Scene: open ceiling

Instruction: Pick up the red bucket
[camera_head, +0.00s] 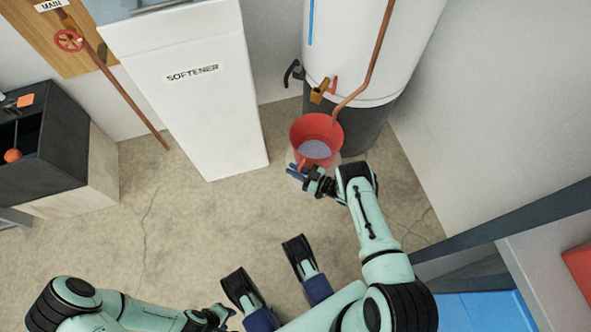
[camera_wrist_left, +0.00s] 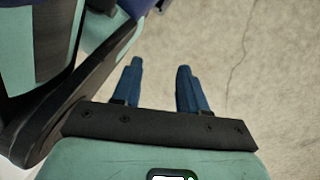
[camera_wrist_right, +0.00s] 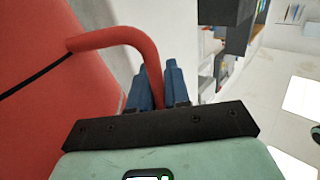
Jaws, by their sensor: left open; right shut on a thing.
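The red bucket (camera_head: 309,127) is at the foot of the white tank, below its brass tap, with a pale greyish content inside. In the right wrist view its red wall (camera_wrist_right: 50,90) fills the left side, and a red curved handle (camera_wrist_right: 125,36) runs down between the fingers. My right gripper (camera_head: 297,170) is at the bucket's near side; in its wrist view the fingers (camera_wrist_right: 157,82) are shut on the handle. My left gripper (camera_wrist_left: 160,75) is open and empty above bare floor; in the head view its fingers are hard to make out at the lower left.
The white tank (camera_head: 375,50) stands on a dark base behind the bucket. A white softener cabinet (camera_head: 195,100) is to its left, a dark shelf unit (camera_head: 45,150) further left. A wall is at right. Concrete floor (camera_head: 200,230) is clear in the middle.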

